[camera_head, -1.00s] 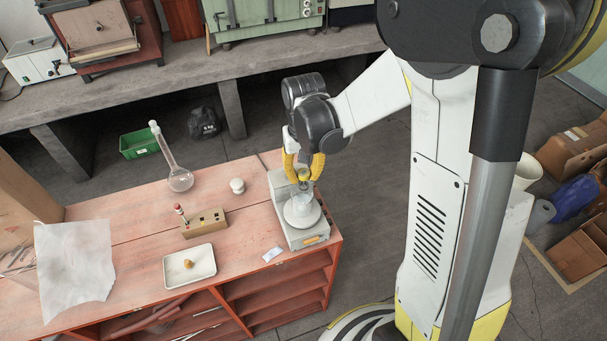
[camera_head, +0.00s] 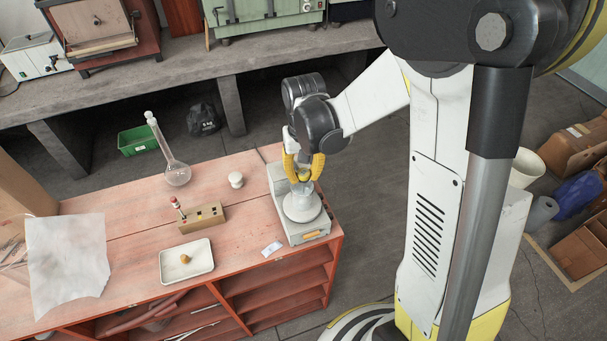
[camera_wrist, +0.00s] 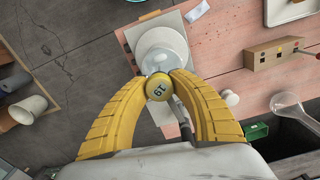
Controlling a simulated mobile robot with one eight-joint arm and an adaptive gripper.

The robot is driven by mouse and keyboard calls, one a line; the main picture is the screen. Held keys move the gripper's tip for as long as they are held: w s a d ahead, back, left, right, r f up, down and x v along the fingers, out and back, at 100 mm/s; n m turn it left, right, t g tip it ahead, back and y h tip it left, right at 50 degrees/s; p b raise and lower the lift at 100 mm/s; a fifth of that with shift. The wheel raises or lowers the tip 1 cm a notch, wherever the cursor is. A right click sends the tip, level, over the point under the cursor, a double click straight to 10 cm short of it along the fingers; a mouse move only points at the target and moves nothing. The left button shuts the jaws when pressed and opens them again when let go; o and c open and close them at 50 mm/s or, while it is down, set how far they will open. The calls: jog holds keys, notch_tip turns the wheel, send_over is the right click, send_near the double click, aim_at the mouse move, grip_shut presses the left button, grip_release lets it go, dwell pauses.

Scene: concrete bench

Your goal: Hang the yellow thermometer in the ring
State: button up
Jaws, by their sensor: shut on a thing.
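My gripper (camera_head: 304,168) is shut on the round yellow head of the thermometer (camera_wrist: 159,88), marked 19, which shows between the two yellow fingers in the wrist view. In the head view the thermometer's yellow head (camera_head: 304,176) is small between the fingertips. The gripper is above a clear glass vessel (camera_wrist: 160,62) on the round white plate (camera_head: 301,211) of a grey hotplate (camera_head: 308,232). The thermometer's stem is hidden or too faint to see. I cannot make out the ring, nor whether the thermometer touches it. A grey rod (camera_wrist: 184,116) shows beside the right finger.
A wooden block (camera_head: 204,217) holding a red-topped item stands left of the hotplate. A long-necked flask (camera_head: 177,174), a white jar (camera_head: 236,180) and a white tray (camera_head: 198,266) are on the red bench (camera_head: 130,215). The hotplate stands near the bench's right edge.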

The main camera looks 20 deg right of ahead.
jog(key=o, duration=1.4)
jog(key=shift+r, duration=0.1)
jog(key=shift+r+p, duration=2.35)
jog(key=shift+r, duration=1.15)
jog(key=shift+f+b, duration=0.1)
jog(key=shift+b, duration=0.2)
